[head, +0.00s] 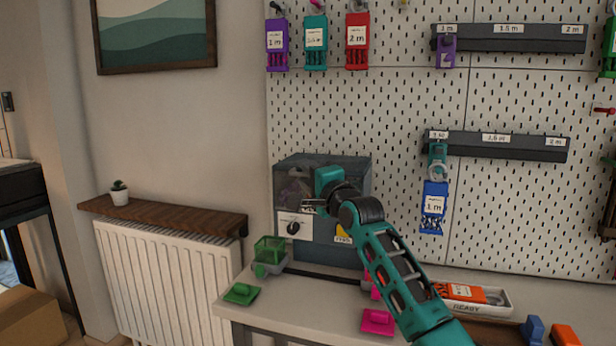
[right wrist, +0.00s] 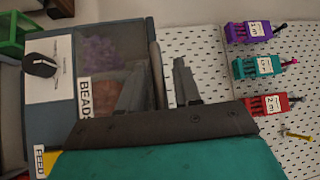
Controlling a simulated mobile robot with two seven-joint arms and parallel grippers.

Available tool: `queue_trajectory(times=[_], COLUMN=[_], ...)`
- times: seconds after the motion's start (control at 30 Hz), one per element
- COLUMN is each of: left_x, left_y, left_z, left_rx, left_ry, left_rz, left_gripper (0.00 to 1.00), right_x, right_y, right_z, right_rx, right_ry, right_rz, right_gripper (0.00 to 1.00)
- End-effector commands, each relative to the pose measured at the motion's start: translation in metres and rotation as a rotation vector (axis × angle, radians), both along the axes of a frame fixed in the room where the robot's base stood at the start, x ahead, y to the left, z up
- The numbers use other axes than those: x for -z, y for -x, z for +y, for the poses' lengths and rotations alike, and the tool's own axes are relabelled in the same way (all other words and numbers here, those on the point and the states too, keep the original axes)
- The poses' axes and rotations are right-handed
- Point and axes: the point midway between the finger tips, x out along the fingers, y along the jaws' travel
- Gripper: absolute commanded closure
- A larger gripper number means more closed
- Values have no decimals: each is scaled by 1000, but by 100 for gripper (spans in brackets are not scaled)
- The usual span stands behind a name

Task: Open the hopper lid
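The bead machine (head: 330,250) stands on the bench against the pegboard. Its smoky see-through hopper (head: 292,172) is on top, and its lid appears closed. In the right wrist view, purple and brownish contents show through the hopper window (right wrist: 100,52). A thin strip along the hopper's edge (right wrist: 155,72), seemingly the lid's edge, lies between my fingertips. My right gripper (right wrist: 160,82) is open; one finger overlaps the window and the other is outside the strip. I cannot tell whether either touches. In the head view, my right gripper (head: 313,204) partly hides the hopper front. My left gripper is not in view.
A black knob (head: 293,228) is on the machine's front. A green basket (head: 270,250), a green piece (head: 242,293) and a pink piece (head: 377,321) are on the bench. A READY tray (head: 500,306) is at the right. Cord packs hang on the pegboard (head: 400,100).

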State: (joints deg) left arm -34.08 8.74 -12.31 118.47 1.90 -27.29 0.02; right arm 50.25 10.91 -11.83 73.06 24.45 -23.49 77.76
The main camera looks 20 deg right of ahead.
Motion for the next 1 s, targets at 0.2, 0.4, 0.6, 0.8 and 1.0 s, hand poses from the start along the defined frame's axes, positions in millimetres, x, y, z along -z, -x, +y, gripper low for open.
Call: queue_trajectory(times=[0.2,0.4,0.6,0.8,1.0], left_x=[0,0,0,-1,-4], left_y=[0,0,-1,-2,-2], left_z=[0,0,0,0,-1], left_rx=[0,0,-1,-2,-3], left_ry=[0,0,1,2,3], left_rz=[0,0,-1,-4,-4], left_gripper=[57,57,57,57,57], right_x=[0,0,0,0,0], right_y=[0,0,0,0,1], right_z=[0,0,0,0,1], right_rx=[0,0,0,0,-1], right_ry=[0,0,0,0,-1], right_rz=[0,0,0,0,1], right_gripper=[74,93,100,100,100])
